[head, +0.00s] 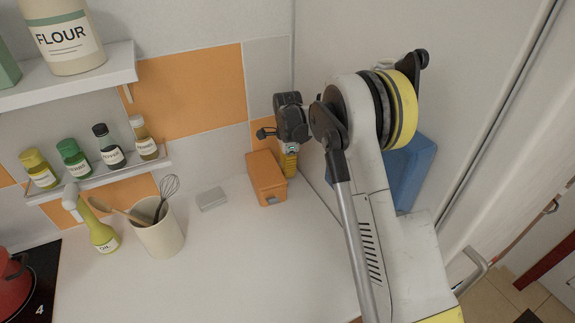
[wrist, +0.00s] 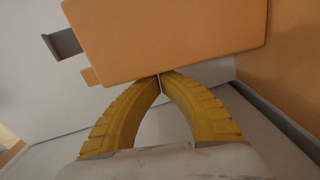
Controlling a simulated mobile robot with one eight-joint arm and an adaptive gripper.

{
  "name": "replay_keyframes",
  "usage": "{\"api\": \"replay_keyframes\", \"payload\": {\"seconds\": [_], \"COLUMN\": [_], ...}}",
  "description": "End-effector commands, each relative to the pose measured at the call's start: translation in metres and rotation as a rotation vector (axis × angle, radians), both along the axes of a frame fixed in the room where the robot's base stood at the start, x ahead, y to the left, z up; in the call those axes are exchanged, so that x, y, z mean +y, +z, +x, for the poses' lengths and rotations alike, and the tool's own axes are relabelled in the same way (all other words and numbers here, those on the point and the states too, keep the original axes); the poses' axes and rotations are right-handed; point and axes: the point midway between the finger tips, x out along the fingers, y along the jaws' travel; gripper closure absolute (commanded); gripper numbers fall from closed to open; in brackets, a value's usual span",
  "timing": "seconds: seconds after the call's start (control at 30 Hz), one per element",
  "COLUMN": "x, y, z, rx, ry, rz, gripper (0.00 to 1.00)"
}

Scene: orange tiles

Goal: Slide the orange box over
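The orange box (head: 266,178) stands on the white counter near the back wall, and has a small grey tab on its front. It fills the upper middle of the wrist view (wrist: 170,35), with a grey tab sticking out at its left. My gripper (head: 289,170) is at the box's right side, low near the counter. In the wrist view its two yellow fingers (wrist: 159,78) curve together and their tips meet right at the edge of the box. Nothing shows between the tips. Whether they press on the box I cannot tell.
A small grey block (head: 212,199) lies left of the box. Farther left are a utensil cup (head: 158,236) and an oil bottle (head: 102,234). A spice shelf (head: 105,174) hangs on the wall. The counter in front of the box is clear.

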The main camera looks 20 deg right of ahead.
Motion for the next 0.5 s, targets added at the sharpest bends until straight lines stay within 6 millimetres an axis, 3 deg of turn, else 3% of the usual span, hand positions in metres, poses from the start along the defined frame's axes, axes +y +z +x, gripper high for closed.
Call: {"api": "replay_keyframes", "payload": {"seconds": [0.5], "x": [0.0040], "y": [-0.0074], "z": [-0.0001], "rx": [0.000], "ry": [0.002], "rz": [0.000], "gripper": [1.00]}}
